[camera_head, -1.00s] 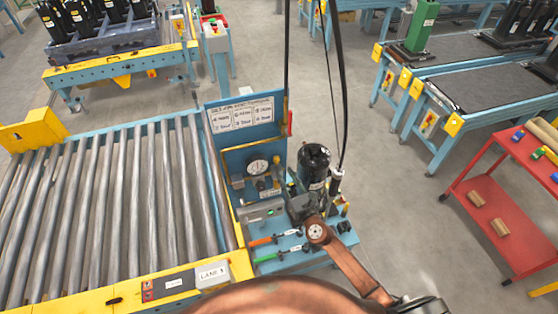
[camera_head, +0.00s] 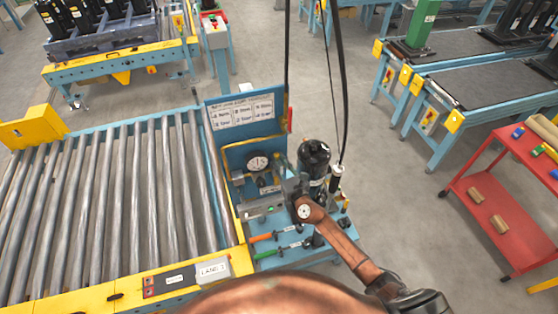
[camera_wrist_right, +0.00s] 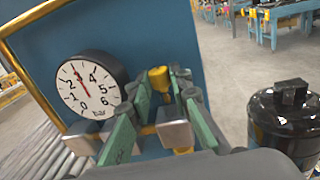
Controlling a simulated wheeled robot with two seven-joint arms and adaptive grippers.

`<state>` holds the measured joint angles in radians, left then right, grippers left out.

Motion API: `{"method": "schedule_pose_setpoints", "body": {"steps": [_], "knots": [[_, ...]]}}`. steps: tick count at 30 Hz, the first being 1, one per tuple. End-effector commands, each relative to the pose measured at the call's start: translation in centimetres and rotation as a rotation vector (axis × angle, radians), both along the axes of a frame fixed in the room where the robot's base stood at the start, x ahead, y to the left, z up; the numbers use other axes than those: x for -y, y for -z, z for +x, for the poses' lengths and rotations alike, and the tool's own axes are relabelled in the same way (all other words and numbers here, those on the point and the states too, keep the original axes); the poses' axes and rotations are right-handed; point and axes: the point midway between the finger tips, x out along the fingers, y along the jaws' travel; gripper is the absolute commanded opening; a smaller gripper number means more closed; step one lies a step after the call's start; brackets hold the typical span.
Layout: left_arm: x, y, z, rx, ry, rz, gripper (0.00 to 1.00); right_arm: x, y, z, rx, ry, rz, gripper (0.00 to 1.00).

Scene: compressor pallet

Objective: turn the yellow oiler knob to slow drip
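The yellow oiler knob (camera_wrist_right: 158,78) shows in the right wrist view, in front of the blue panel (camera_wrist_right: 115,30) and just right of the round white-faced gauge (camera_wrist_right: 92,84). My right gripper (camera_wrist_right: 163,90) is open. Its green-padded fingers stand apart, one on each side of the knob in the picture. I cannot tell whether a pad touches the knob. In the head view my right gripper (camera_head: 288,188) is just right of the gauge (camera_head: 258,163), and the knob is too small or covered to pick out. My left gripper is not in view.
A black cylinder (camera_head: 314,155) stands close behind and right of my right gripper. An orange-handled tool (camera_head: 262,237) and a green-handled tool (camera_head: 266,254) lie on the blue bench in front. A roller conveyor (camera_head: 110,205) is at left, a red cart (camera_head: 505,215) at right.

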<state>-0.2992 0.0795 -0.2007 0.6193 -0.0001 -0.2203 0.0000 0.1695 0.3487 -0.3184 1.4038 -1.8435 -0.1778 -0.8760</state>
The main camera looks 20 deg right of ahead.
Motion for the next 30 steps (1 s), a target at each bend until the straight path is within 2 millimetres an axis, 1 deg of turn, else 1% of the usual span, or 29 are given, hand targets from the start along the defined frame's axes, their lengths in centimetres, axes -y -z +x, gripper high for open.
{"method": "schedule_pose_setpoints", "body": {"steps": [1,6,10,12,14,18,21,25,30], "knots": [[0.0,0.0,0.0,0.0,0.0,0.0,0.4,0.0,0.0,0.0,0.0,0.0,0.0,0.11],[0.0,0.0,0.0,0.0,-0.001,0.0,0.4,0.0,0.0,0.0,0.0,0.0,0.0,0.0],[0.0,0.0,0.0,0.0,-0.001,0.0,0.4,0.0,0.0,0.0,0.0,0.0,0.0,0.0],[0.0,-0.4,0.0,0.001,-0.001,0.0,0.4,-0.1,-0.1,0.0,0.0,0.01,0.002,0.0],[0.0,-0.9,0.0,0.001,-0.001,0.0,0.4,-0.2,-0.2,0.0,0.0,0.031,0.006,0.0],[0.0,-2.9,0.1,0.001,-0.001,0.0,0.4,-0.5,-0.5,0.0,-0.001,0.115,0.01,0.0],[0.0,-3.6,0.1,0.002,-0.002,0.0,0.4,-0.7,-0.4,0.0,0.002,0.183,0.008,0.0],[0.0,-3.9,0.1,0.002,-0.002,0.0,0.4,-0.7,-0.3,0.1,0.002,0.25,0.005,0.0],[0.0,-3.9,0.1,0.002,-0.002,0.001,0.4,-0.7,-0.1,0.0,0.0,0.279,0.001,0.0]]}}
